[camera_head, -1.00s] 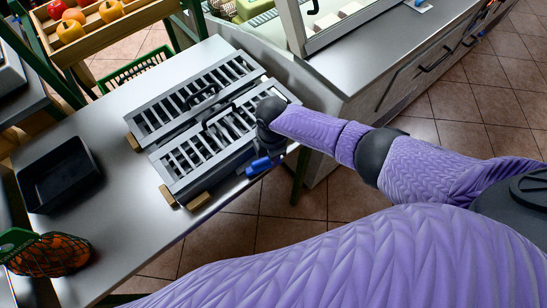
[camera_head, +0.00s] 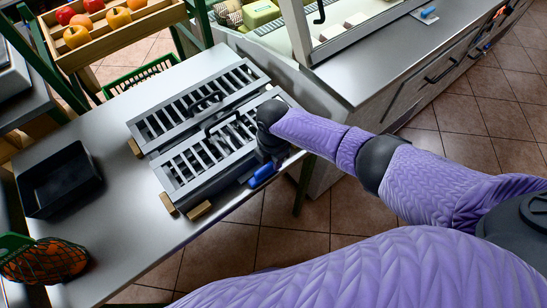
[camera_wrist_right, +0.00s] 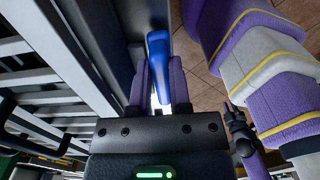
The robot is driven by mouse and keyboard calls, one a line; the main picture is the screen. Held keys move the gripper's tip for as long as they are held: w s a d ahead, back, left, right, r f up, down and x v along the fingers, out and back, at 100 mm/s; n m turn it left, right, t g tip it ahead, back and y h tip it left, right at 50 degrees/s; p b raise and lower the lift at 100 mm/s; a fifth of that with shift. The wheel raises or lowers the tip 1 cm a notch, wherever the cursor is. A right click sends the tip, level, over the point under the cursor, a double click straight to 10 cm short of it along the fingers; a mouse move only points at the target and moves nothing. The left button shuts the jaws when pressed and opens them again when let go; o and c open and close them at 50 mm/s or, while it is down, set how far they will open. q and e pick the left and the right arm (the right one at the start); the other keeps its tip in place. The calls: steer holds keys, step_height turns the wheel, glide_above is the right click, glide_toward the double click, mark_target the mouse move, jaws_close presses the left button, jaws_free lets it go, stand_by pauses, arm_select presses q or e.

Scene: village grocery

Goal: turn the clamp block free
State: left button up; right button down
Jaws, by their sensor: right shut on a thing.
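A blue handle-like piece, which I take to be the clamp block (camera_head: 262,175), is at the front right corner of the slatted metal frame (camera_head: 165,180). In the right wrist view the blue piece (camera_wrist_right: 158,45) stands between the fingers and reaches away past their tips. My right gripper (camera_wrist_right: 158,82) is shut on it. In the head view the gripper (camera_head: 268,152) comes down from above at the frame's right end, and the dark wrist hides part of the contact. I cannot tell how the piece is fastened.
The frame lies on a metal table (camera_head: 120,240) with wooden blocks (camera_head: 199,210) along its edge. A black tray (camera_head: 60,182) and a netted bag of oranges (camera_head: 45,262) are at left. A counter (camera_head: 365,65) stands behind right. Tiled floor is open beyond the table's front edge.

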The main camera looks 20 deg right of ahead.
steer(key=c, duration=0.6)
jaws_free()
steer(key=shift+o, duration=0.2)
step_height(320, 180, up, 10)
steer(key=p, duration=0.4)
steer(key=shift+p, duration=0.35)
